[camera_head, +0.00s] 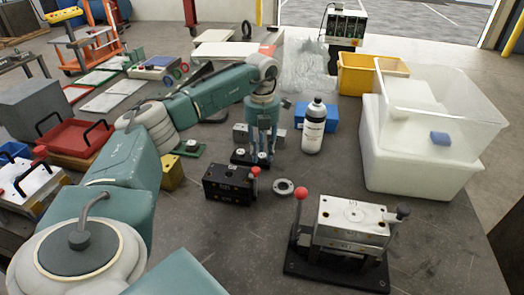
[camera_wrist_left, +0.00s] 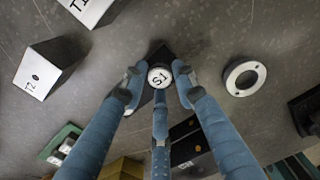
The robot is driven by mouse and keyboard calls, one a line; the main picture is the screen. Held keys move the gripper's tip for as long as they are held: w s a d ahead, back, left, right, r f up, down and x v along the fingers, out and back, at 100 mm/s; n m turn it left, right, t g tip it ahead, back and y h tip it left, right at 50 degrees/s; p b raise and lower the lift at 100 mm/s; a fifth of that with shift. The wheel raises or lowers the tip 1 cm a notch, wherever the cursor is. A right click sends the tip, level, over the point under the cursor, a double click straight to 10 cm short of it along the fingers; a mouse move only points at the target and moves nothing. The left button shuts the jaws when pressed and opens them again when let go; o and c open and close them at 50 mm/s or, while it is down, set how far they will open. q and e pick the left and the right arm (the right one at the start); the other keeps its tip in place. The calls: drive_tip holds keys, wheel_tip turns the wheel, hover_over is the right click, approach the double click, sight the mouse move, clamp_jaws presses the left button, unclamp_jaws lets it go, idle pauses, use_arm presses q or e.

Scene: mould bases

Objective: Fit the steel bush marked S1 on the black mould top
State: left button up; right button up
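The steel bush marked S1 (camera_wrist_left: 159,77) shows its round, bright face in the left wrist view. My left gripper (camera_wrist_left: 158,84) has its three fingers around the bush; whether they press on it is unclear. In the head view my left gripper (camera_head: 263,160) points down at a small black base (camera_head: 240,160) and partly hides it. The black mould top (camera_head: 228,184), a black block with a red-knobbed lever, stands in front of the gripper. It shows partly behind the fingers in the left wrist view (camera_wrist_left: 190,138). My right gripper is out of view.
A steel ring (camera_head: 283,187) lies right of the black block. A white-topped mould (camera_head: 352,218) with levers stands front right. A bottle (camera_head: 313,128), blue box (camera_head: 325,116) and white bin (camera_head: 415,165) stand to the right. Blocks T1 (camera_wrist_left: 88,8) and T2 (camera_wrist_left: 40,75) are nearby.

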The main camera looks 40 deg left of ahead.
use_arm(q)
clamp_jaws()
drive_tip(key=shift+r, duration=0.1)
drive_tip(key=shift+r+p, duration=1.05)
